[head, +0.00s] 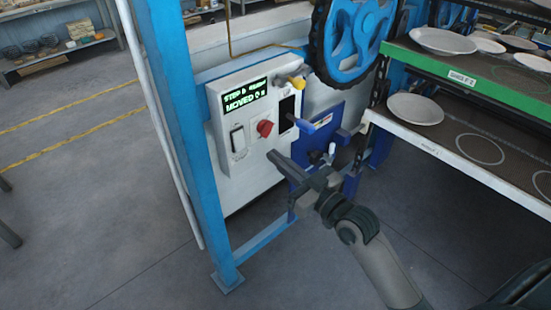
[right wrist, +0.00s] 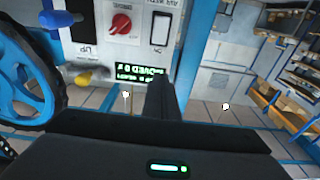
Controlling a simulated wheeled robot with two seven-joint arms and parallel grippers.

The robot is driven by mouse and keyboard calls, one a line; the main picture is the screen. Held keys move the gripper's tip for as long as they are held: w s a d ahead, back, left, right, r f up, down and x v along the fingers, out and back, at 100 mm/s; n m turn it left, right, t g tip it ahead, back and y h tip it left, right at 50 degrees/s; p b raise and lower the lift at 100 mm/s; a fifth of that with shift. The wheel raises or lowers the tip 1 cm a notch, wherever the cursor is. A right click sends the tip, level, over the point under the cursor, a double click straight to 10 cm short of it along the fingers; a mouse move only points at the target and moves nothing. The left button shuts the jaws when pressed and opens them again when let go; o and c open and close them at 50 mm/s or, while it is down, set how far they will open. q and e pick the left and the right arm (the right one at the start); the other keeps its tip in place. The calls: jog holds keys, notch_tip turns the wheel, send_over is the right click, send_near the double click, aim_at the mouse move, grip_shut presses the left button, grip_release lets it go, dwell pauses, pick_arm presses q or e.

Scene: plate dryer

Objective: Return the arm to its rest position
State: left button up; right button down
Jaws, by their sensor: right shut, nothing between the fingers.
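My right gripper (head: 274,157) is in the middle of the head view, in front of and below the white control box (head: 236,180). It is shut and empty, and appears apart from the box. In the right wrist view its closed dark fingers (right wrist: 160,95) point toward the panel, below the red knob. The box carries a green-lit display (head: 243,100), a red knob (head: 265,129), a yellow-tipped lever (head: 297,82) and a blue lever (head: 305,127). My right arm reaches in from the lower right. My left gripper is in neither view.
A blue post (head: 185,130) stands left of the box. A big blue handwheel (head: 358,35) with a black rim is above right. At right, a rack shelf (head: 470,155) bears a white plate (head: 415,109); more plates lie on the green-edged shelf above.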

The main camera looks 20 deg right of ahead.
dwell(0.3)
jog(key=s+d+f+m+g+h, duration=0.1)
jog(key=s+f+g+h, duration=0.15)
jog(key=f, duration=1.75)
jog(key=s+d+f+m+g+h, duration=0.2)
jog(key=s+f+g, duration=0.15)
jog(key=f, duration=1.75)
jog(key=s+a+f+g, duration=0.2)
jog(key=s+f+g, duration=0.1)
jog(key=s+f, duration=1.1)
jog(key=s+a+f+n+g, duration=0.1)
jog(key=s+f+g, duration=0.3)
jog(key=s+f, duration=1)
jog(key=s+a, duration=0.1)
jog(key=s, duration=0.3)
jog(key=shift+s+a+n+h, duration=0.25)
jog(key=shift+a+n+h, duration=0.05)
jog(key=shift+a+h, duration=0.05)
